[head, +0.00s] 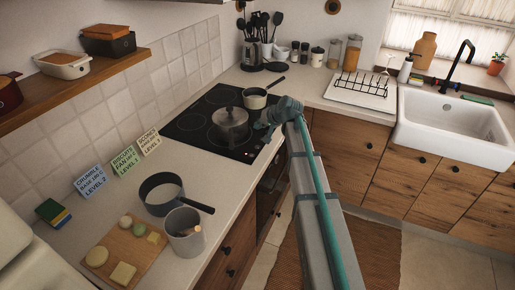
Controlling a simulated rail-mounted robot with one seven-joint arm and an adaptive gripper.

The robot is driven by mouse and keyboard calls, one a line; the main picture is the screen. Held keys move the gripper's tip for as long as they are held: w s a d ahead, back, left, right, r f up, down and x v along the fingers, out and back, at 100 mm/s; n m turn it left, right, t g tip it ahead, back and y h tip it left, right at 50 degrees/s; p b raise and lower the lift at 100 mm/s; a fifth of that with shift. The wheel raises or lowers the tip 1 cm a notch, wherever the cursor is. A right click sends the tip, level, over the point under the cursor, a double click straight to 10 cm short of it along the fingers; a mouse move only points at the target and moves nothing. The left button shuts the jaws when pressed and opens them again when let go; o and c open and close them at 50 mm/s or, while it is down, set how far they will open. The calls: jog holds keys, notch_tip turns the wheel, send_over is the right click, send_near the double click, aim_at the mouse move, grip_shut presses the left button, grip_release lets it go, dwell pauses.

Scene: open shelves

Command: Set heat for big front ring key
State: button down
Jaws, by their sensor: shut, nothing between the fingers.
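The black glass hob (190,123) is set in the counter along the left wall. A lidded grey pot (230,125) stands near its middle front, and a small light-coloured pan (254,99) stands at its far right. My teal gripper (264,126) is shut and empty at the hob's front edge, just right of the grey pot. Whether it touches the glass cannot be told. Faint marks (250,154) show along the hob's front edge, too small to read. My gripper and arm hide part of that edge, and I cannot make out the ring key.
A dark saucepan (161,190), a grey canister (185,238) and a wooden board (124,250) with food occupy the near counter. Recipe cards (125,160) lean on the tiles. A dish rack (361,88) and white sink (450,124) are at the right.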

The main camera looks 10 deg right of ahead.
aim_at(256, 146)
jog(key=shift+f+b, duration=1.9)
jog(key=shift+f, duration=2.3)
jog(key=shift+f, duration=0.15)
jog(key=shift+f+b, duration=0.3)
jog(key=shift+b, duration=0.1)
jog(key=shift+f, duration=0.2)
jog(key=shift+s+f+b, duration=0.2)
jog(key=shift+f+b, duration=0.2)
jog(key=shift+b, duration=0.05)
jog(key=shift+r, duration=0.15)
jog(key=shift+w+a+r+p, duration=0.2)
jog(key=shift+r+p, duration=0.1)
jog(key=shift+r, duration=0.4)
jog(key=shift+d+r, duration=0.1)
